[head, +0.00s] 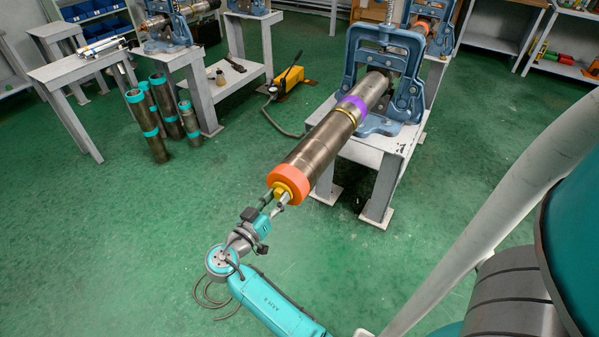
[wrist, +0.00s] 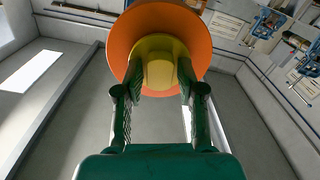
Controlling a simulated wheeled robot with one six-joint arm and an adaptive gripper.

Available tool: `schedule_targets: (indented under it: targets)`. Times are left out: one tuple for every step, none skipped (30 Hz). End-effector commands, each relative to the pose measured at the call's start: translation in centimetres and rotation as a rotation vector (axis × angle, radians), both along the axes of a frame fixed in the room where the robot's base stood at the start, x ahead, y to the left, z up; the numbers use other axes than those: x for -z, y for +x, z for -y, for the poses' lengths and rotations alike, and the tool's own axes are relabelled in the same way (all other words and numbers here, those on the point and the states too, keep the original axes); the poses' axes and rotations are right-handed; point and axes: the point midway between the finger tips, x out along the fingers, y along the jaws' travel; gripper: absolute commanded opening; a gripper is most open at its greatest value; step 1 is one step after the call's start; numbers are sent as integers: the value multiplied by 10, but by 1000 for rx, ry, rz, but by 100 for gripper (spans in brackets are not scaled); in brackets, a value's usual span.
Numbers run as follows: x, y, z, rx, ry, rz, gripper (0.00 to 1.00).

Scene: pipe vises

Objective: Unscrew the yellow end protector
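The yellow end protector (head: 289,188) sits in the near end of a long brown metal pipe (head: 318,142), inside an orange ring (head: 294,180). The wrist view shows the yellow protector (wrist: 159,62) as a block at the centre of the orange ring (wrist: 123,28). My gripper (head: 279,196) reaches the pipe end from below left. In the wrist view, its two dark green fingers (wrist: 159,78) lie against the left and right sides of the yellow block, with no clear gap. The protector's threads are hidden.
A blue pipe vise (head: 352,72) on a grey table (head: 377,152) holds the pipe, which sticks out towards me and carries a purple band (head: 352,104). Several short pipes (head: 147,125) stand on the floor at left, near a yellow pump (head: 289,80). Floor around my arm is clear.

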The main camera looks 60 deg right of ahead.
Motion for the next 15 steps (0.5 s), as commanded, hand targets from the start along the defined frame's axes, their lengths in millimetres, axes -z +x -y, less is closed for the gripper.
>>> schedule_targets:
  targets:
    - [0,0,0,0,0,0,19]
    - [0,0,0,0,0,0,12]
    - [0,0,0,0,0,0,2]
    - [0,0,0,0,0,0,0]
    - [0,0,0,0,0,0,0]
    - [0,0,0,0,0,0,0]
    - [0,0,0,0,0,-1,0]
    - [0,0,0,0,0,-6,0]
    - [0,0,0,0,0,-20,0]
    - [0,0,0,0,-1,-38,0]
    - [0,0,0,0,-2,-62,0]
    - [0,0,0,0,-3,-102,0]
    - [0,0,0,0,-4,-136,0]
    - [0,0,0,0,-5,-171,0]
    - [0,0,0,0,-7,-218,0]
